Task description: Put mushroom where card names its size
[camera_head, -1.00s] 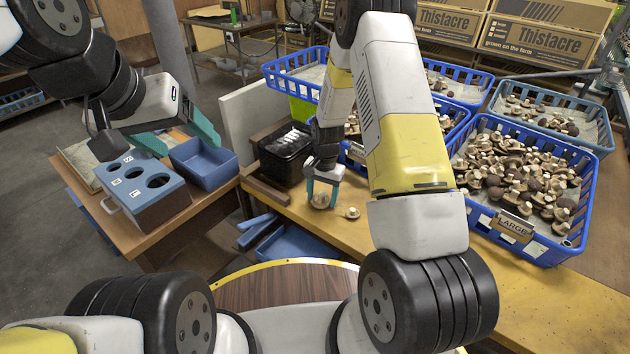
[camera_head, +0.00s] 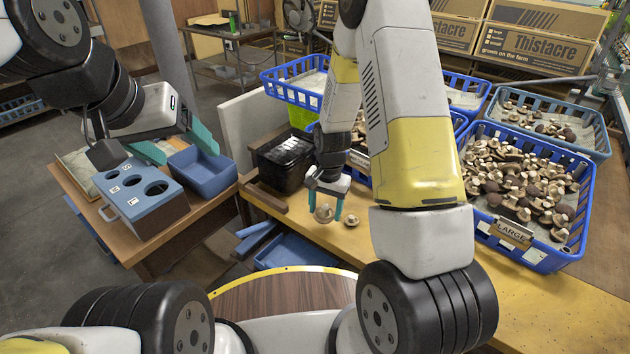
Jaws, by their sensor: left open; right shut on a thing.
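My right gripper (camera_head: 325,207) is low over the yellow table with its teal fingers on either side of a pale brown mushroom (camera_head: 323,213), shut on it. I cannot tell if that mushroom touches the table. A smaller mushroom (camera_head: 351,220) lies just to its right. My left gripper (camera_head: 176,146) is open and empty above the side table, over the blue box with round holes (camera_head: 146,214) and the blue bin. A card reading LARGE (camera_head: 513,233) hangs on the front of the right blue crate (camera_head: 484,214), which is full of mushrooms. Other crates' cards are hidden or unreadable.
An empty blue bin (camera_head: 203,171) stands beside the holed box on the wooden side table. A black container (camera_head: 284,165) is left of my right gripper. More blue crates stand behind, one of them (camera_head: 600,133) at the far right.

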